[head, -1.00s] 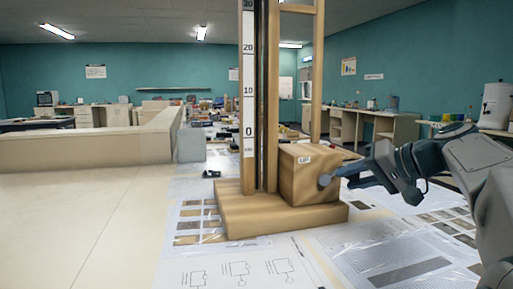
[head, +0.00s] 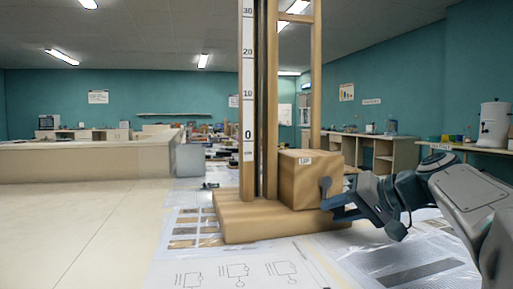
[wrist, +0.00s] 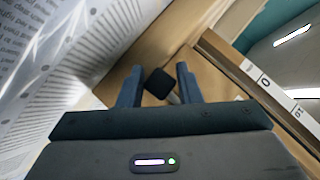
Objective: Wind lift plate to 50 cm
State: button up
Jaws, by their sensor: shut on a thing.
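The wooden lift tower (head: 272,100) stands upright on a wooden base (head: 240,222), with a white scale (head: 248,90) showing 0 to 30. A wooden box (head: 298,178) with a small label is fixed beside the posts. A grey crank (head: 325,186) is on its right face. My gripper (head: 330,204) is at the crank's lower end, right of the box. In the wrist view my gripper (wrist: 158,84) is shut on the dark crank knob (wrist: 160,82) between its fingers. I cannot make out the lift plate in any view; the tower's top is cut off.
Printed sheets (head: 230,270) lie under and in front of the base. A low beige wall (head: 80,160) stands at left with open floor before it. Desks (head: 375,150) and a white urn (head: 495,125) are at the right back.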

jog(key=o, duration=0.9)
jog(key=shift+p+v, duration=1.1)
jog(key=shift+v, duration=2.95)
jog(key=shift+a, duration=0.1)
